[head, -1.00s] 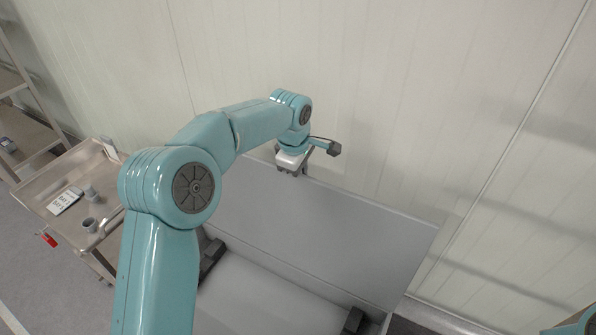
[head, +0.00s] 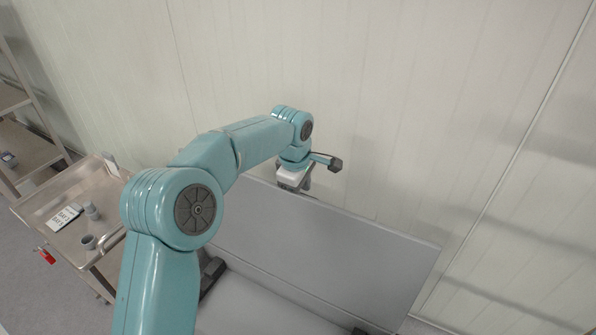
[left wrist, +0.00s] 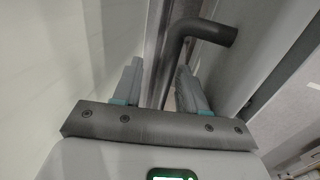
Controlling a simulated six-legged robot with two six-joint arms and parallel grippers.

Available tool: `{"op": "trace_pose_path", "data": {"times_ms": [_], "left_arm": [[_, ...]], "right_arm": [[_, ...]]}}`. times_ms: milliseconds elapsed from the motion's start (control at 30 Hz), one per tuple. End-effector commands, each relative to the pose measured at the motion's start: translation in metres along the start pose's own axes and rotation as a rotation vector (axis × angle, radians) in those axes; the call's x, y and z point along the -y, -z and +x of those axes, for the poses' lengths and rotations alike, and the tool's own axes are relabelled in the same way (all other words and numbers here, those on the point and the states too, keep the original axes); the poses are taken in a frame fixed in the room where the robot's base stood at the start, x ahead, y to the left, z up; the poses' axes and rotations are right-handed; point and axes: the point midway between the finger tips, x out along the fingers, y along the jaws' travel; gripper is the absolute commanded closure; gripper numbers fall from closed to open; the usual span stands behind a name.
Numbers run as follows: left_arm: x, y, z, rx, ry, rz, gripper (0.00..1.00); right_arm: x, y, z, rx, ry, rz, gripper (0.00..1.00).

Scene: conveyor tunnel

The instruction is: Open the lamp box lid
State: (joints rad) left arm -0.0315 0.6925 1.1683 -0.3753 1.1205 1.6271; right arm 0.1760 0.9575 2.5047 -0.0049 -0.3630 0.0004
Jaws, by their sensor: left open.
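The lamp box lid (head: 330,250) is a flat grey panel, standing steeply raised near the pale wall in the head view. My left gripper (head: 295,188) is at the lid's upper edge, with its fingertips partly hidden. In the left wrist view my left gripper (left wrist: 158,85) is open, its two fingers apart. A dark bent handle bar (left wrist: 205,28) runs down between the fingers there; I cannot tell whether they touch it. The grey box top (head: 245,305) shows below the lid. My right gripper is not in view.
A metal tray cart (head: 55,195) with grey cups (head: 90,210) and a white label card (head: 63,218) stands at the left. A shelf rack (head: 25,150) is behind it. The pale panelled wall (head: 420,100) is close behind the lid.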

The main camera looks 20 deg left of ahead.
Motion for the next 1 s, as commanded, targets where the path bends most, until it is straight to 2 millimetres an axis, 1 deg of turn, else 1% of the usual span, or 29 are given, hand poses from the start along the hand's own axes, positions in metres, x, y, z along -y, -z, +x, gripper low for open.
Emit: {"op": "trace_pose_path", "data": {"times_ms": [167, 200, 400, 500, 600, 767, 1000], "left_arm": [[-0.002, 0.0, -0.042, 0.001, -0.013, -0.002, 0.58], [-0.001, -0.001, -0.053, 0.001, -0.014, -0.001, 0.58], [-0.001, -0.001, -0.108, 0.001, -0.015, 0.0, 0.58], [-0.001, -0.001, -0.129, 0.001, -0.014, -0.002, 0.58], [-0.001, -0.002, -0.145, 0.001, -0.013, -0.001, 0.58], [0.0, -0.001, -0.157, 0.001, -0.012, 0.0, 0.58], [0.0, -0.001, -0.158, 0.0, -0.012, -0.001, 0.58]], "right_arm": [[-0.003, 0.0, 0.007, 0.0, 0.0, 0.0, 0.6], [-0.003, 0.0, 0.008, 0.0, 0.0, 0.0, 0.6], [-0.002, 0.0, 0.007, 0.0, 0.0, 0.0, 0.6], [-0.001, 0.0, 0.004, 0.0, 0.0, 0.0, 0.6], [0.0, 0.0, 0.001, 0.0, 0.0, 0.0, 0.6], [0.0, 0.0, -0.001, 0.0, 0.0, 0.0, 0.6], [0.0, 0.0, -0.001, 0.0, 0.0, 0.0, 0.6]]}}
